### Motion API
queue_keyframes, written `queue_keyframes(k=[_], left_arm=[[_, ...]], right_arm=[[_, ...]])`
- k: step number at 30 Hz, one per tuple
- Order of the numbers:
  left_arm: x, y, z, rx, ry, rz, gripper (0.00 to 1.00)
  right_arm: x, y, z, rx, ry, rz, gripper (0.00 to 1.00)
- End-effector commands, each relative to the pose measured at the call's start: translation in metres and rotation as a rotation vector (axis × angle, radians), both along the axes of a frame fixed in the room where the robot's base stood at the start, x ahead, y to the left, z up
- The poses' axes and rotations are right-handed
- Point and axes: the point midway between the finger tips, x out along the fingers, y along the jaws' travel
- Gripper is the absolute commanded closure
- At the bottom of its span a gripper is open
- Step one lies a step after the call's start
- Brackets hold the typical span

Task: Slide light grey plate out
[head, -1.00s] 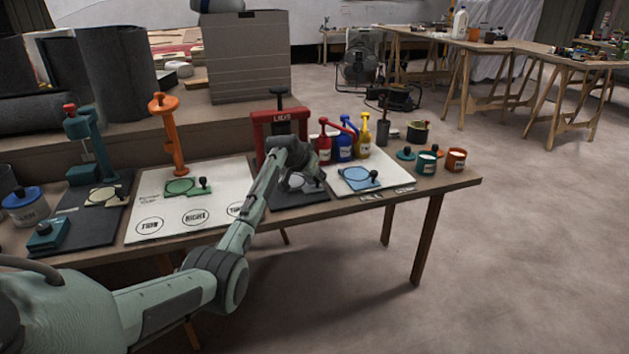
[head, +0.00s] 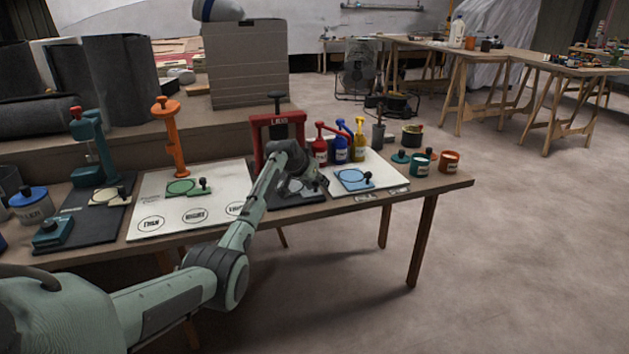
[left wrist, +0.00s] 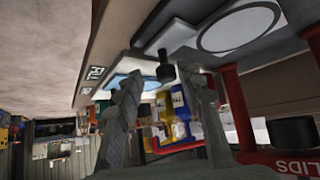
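The light grey plate (left wrist: 184,38) carries a pale round disc and a black knob (left wrist: 165,70). It lies at the red press marked LIDS (head: 277,125), and my left arm mostly hides it in the head view. My left gripper (head: 317,184) is over the front right of the press. In the left wrist view my left gripper (left wrist: 163,84) is open, with its fingers wide apart. The knob shows between the fingertips with a gap on each side, and I see no contact. My right gripper is not in view.
A blue plate (head: 354,179) with its own knob lies on a white board close to the right. Red, blue and yellow pump bottles (head: 341,150) stand just behind. A green plate (head: 184,187) lies to the left. The table's front edge is close by.

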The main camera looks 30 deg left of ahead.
Motion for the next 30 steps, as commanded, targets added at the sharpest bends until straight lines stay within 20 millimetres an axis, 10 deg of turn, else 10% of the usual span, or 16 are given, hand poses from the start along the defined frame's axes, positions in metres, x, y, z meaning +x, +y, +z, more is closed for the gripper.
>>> queue_keyframes(k=[14,30], left_arm=[[-0.01,0.003,0.013,0.005,-0.007,0.005,0.6],[-0.077,-0.003,0.079,0.005,-0.005,0.003,0.6]], right_arm=[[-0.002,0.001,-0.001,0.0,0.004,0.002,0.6],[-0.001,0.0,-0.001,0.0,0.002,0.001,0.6]])
